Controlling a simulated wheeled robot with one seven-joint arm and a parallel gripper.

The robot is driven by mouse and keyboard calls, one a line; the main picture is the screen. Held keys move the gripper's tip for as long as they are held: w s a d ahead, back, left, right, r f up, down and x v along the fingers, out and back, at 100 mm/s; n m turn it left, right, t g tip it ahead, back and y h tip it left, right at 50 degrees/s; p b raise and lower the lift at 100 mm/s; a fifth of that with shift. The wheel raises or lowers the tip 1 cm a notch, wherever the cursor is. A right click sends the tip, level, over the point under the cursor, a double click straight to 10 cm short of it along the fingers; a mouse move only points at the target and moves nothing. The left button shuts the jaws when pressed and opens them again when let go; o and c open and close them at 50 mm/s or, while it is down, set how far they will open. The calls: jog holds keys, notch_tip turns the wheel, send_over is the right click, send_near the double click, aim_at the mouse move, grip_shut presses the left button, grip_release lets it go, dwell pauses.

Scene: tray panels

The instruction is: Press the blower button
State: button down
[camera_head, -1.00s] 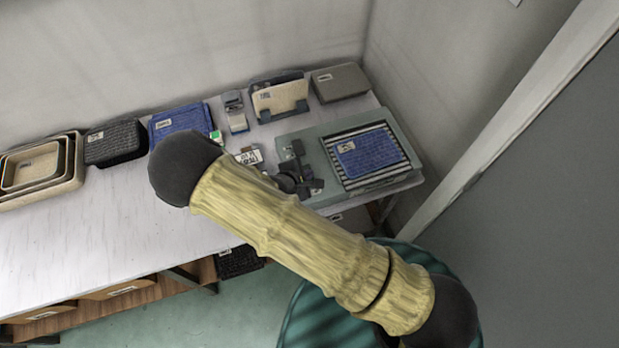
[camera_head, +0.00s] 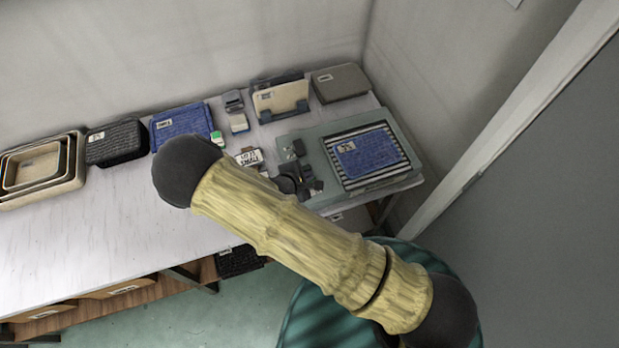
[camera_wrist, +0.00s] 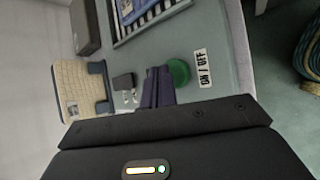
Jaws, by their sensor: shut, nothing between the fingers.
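The green round button (camera_wrist: 178,72) shows in the wrist view on the grey-green panel, next to a white ON / OFF label (camera_wrist: 203,68). My gripper (camera_wrist: 158,76) has its dark fingers together, with their tips just left of the button; contact cannot be told. In the head view my gripper (camera_head: 303,184) is low over the front left part of the grey-green device (camera_head: 318,150), and the button is not visible there. The device carries a striped bed with a blue tray panel (camera_head: 368,152) on it.
A beige panel in a dark holder (camera_head: 280,98) and a grey box (camera_head: 340,82) stand behind the device. Blue and black trays and nested beige trays (camera_head: 72,165) line the table's back.

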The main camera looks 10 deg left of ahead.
jog(key=shift+f, duration=0.45)
dwell(0.6)
jog(key=shift+r+p, duration=0.95)
jog(key=shift+p, duration=0.3)
notch_tip(320, 180, up, 6)
jog(key=p, duration=0.6)
